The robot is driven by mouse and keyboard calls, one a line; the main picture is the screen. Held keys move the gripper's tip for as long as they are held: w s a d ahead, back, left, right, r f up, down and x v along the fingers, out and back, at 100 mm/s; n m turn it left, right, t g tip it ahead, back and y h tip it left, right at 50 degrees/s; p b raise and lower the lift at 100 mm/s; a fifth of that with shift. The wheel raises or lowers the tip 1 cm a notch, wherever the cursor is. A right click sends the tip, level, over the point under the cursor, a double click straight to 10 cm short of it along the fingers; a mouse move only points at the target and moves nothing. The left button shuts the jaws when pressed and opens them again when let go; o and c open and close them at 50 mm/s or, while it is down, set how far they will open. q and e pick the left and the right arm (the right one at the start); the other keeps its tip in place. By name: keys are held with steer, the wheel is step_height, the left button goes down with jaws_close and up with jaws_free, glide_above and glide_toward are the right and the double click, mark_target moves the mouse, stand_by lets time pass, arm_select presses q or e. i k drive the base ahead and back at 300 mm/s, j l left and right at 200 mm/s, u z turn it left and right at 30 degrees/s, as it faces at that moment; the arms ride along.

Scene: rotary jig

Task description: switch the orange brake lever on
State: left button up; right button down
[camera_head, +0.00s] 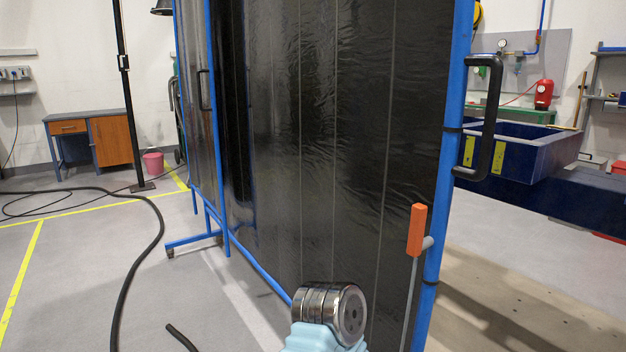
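The orange brake lever (417,229) is at the lower right of centre in the head view. Its orange grip points up, nearly upright, on a thin grey rod that runs down out of the picture. It sits close beside a blue frame post (441,200), with a short grey stub between them. Neither my left nor my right gripper shows in the view, so nothing is seen touching the lever. The lever's lower end is cut off by the picture's bottom edge.
A blue-framed screen with dark panels (340,130) fills the middle. A black handle (490,120) sticks out from its right post. A black hose (150,245) lies on the floor at left. A dark blue bin (520,160) stands behind at right. Floor right of the post is clear.

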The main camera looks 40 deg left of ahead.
mark_target(416, 244)
steer(key=j, duration=3.3)
steer(key=i+l, duration=0.1)
steer(key=l, duration=0.15)
steer(key=i+l, duration=0.1)
steer(key=l, duration=0.15)
